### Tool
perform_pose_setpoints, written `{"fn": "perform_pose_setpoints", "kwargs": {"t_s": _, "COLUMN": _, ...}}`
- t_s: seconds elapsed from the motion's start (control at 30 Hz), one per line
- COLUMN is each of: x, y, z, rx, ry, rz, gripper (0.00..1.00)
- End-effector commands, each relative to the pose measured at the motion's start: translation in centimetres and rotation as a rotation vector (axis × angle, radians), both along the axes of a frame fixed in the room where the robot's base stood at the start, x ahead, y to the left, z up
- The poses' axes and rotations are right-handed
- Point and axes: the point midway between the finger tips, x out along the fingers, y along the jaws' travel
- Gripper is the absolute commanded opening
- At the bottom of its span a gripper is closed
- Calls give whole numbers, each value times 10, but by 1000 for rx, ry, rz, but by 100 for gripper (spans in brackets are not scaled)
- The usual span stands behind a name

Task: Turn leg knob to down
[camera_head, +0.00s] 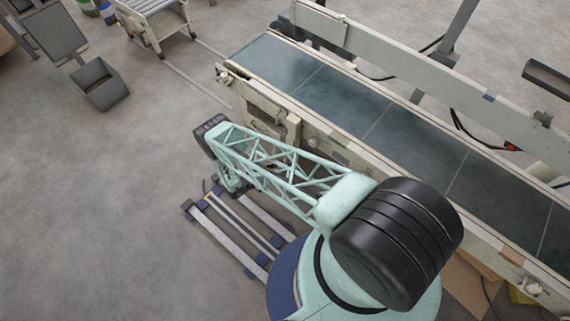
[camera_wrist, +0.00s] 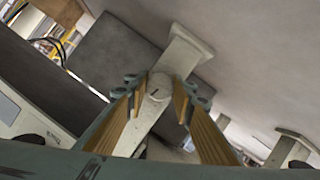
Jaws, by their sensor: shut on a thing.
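The leg knob (camera_wrist: 160,86) is a pale round knob with a dark mark on its face, seen in the wrist view on a cream conveyor leg (camera_wrist: 180,54). My gripper (camera_wrist: 160,88) has its tan-padded fingers on both sides of the knob and is shut on it. In the head view my arm reaches down beside the conveyor's near side, and the knob and the fingertips are hidden there.
The conveyor (camera_head: 400,139) with its dark green belt runs diagonally across the head view. A slatted pallet (camera_head: 238,228) lies on the floor beside my base. A grey bin (camera_head: 101,85) stands at the upper left. Open floor lies at the left.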

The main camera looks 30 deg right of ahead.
Motion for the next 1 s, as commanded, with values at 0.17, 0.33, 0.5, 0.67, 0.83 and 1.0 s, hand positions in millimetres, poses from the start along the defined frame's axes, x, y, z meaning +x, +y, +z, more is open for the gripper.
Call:
{"fn": "perform_pose_setpoints", "kwargs": {"t_s": 0.17, "x": 0, "y": 0, "z": 0, "rx": -14, "ry": 39, "rz": -1, "gripper": 12}}
{"fn": "perform_pose_setpoints", "kwargs": {"t_s": 0.33, "x": 0, "y": 0, "z": 0, "rx": -19, "ry": 54, "rz": 0, "gripper": 12}}
{"fn": "perform_pose_setpoints", "kwargs": {"t_s": 0.5, "x": 0, "y": 0, "z": 0, "rx": -21, "ry": 57, "rz": 1, "gripper": 12}}
{"fn": "perform_pose_setpoints", "kwargs": {"t_s": 0.67, "x": 0, "y": 0, "z": 0, "rx": -21, "ry": 56, "rz": 0, "gripper": 12}}
{"fn": "perform_pose_setpoints", "kwargs": {"t_s": 0.83, "x": 0, "y": 0, "z": 0, "rx": -21, "ry": 56, "rz": 0, "gripper": 34}}
{"fn": "perform_pose_setpoints", "kwargs": {"t_s": 1.0, "x": 0, "y": 0, "z": 0, "rx": -21, "ry": 56, "rz": 0, "gripper": 37}}
